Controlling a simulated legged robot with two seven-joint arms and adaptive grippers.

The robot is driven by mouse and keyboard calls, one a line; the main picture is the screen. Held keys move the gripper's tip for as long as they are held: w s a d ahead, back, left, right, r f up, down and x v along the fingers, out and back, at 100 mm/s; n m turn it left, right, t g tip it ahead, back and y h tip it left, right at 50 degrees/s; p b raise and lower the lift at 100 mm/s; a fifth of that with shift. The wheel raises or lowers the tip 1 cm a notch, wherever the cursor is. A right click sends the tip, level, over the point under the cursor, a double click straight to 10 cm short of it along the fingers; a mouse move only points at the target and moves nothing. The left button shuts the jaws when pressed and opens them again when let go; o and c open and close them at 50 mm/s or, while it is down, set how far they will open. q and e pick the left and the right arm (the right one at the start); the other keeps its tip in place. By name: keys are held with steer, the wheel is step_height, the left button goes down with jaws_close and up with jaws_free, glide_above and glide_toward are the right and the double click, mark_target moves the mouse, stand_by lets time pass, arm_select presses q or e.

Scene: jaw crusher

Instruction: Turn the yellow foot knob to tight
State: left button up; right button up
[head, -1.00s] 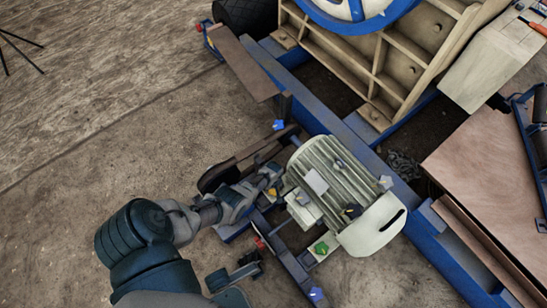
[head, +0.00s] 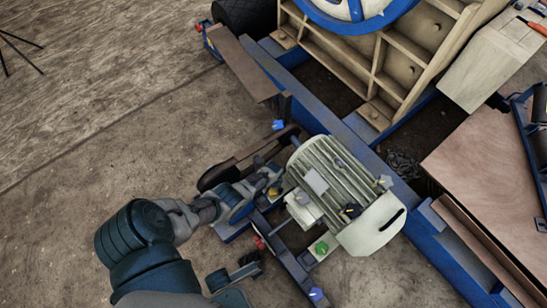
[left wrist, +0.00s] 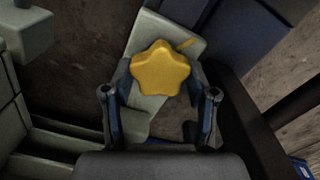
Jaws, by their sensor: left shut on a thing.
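The yellow foot knob (left wrist: 160,70) is star-shaped and sits on a pale foot plate (left wrist: 150,110) in the left wrist view. A yellow pointer mark lies on the plate just beyond it, at its upper right. My left gripper (left wrist: 160,82) has a finger on each side of the knob and is shut on it. In the head view my left gripper (head: 262,183) is beside the cream motor (head: 335,185), with only a little of the yellow knob (head: 273,191) showing. My right gripper is not in view.
Blue knobs (head: 278,125) and a red knob (head: 259,243) are on the frame nearby. The blue crusher frame (head: 340,135) runs behind the motor. Bare ground lies to the left.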

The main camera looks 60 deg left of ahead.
arm_select(q)
steer(key=m, duration=0.5)
steer(key=shift+m, duration=0.3)
steer(key=m, duration=0.4)
steer(key=shift+m, duration=0.4)
steer(key=o, duration=1.2)
steer(key=shift+c, duration=0.2)
